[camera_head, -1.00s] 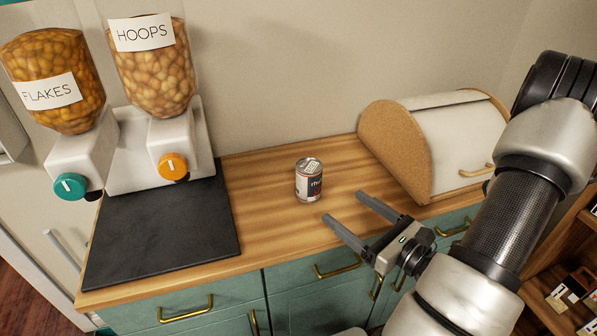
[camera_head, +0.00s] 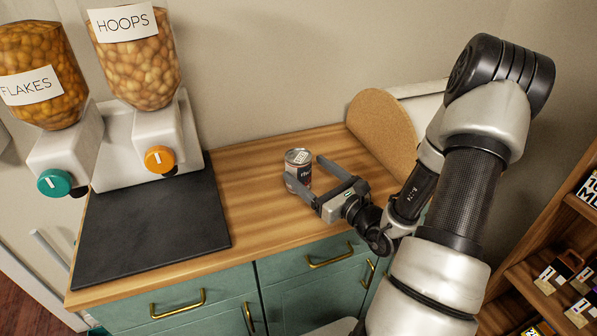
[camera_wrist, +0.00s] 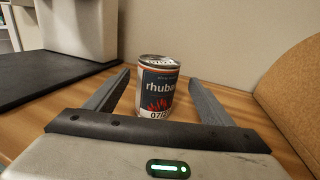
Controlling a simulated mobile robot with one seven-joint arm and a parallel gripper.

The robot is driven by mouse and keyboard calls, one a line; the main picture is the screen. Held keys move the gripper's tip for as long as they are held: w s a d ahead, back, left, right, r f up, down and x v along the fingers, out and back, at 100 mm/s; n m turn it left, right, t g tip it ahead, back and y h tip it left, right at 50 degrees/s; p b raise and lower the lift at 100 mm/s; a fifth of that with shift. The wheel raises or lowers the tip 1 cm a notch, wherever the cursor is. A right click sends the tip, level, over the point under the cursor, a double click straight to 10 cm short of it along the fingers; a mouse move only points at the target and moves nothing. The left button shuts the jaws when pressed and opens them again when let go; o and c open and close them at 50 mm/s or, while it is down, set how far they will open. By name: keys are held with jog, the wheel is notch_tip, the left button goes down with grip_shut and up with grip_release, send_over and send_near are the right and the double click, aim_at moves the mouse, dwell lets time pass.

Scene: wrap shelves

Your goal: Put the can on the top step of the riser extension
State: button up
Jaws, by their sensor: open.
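The can (camera_head: 298,163) stands upright on the wooden counter, with a dark label and a pale band. In the wrist view the can (camera_wrist: 158,88) shows "rhuba" on its label and stands between the finger ends, with a gap on each side. My gripper (camera_head: 311,168) is open, low over the counter, with its fingers reaching around the can from the right. In the wrist view my gripper (camera_wrist: 159,88) is open with both fingers pointing forward. No riser extension can be made out in these frames.
A two-part cereal dispenser (camera_head: 152,130) stands at the left behind a dark slab (camera_head: 150,225). A bread box (camera_head: 382,125) is at the back right, partly hidden by my arm. A wooden shelf (camera_head: 530,275) with small packages is at the far right. The counter (camera_head: 250,215) left of the can is clear.

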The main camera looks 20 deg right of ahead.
jog(key=x, duration=0.4)
jog(key=shift+w+a+f, duration=0.1)
jog(key=shift+a+f, duration=0.05)
jog(key=shift+a, duration=0.1)
jog(key=c, duration=1.5)
